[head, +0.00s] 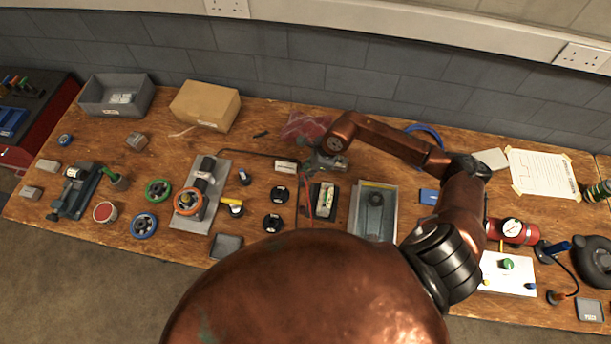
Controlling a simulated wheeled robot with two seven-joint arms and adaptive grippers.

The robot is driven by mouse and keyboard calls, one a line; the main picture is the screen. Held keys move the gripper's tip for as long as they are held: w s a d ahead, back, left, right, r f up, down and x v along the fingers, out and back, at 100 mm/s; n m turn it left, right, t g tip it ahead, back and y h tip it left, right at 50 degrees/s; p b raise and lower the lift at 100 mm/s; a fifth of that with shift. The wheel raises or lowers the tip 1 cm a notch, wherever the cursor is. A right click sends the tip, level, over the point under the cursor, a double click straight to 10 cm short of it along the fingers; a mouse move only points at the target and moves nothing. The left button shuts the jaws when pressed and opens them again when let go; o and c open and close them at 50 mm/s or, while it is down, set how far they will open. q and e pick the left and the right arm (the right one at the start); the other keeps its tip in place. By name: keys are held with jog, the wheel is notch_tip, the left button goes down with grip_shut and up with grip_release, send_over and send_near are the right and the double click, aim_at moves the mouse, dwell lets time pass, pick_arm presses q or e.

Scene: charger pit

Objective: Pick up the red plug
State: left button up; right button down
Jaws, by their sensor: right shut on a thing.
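My right gripper (322,165) is near the middle of the bench, just above the back end of a small dark open box with red leads (324,202). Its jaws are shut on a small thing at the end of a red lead. This appears to be the red plug, but the jaws hide most of it and I cannot make out its shape. My left gripper is not in view.
A grey-framed tray with a dark part (375,211) lies right of the box. A metal plate with an orange ring (189,202) lies left. A cardboard box (205,105) and grey bin (117,95) stand at the back. A red gauge cylinder (521,231) lies right.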

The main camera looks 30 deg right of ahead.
jog(key=s+d+r, duration=0.2)
jog(key=s+r, duration=0.3)
jog(key=s, duration=0.1)
jog(key=s+d+r, duration=0.3)
jog(key=s+r, duration=0.2)
jog(key=s, duration=0.2)
jog(key=shift+d, duration=0.25)
jog(key=shift+w, duration=0.15)
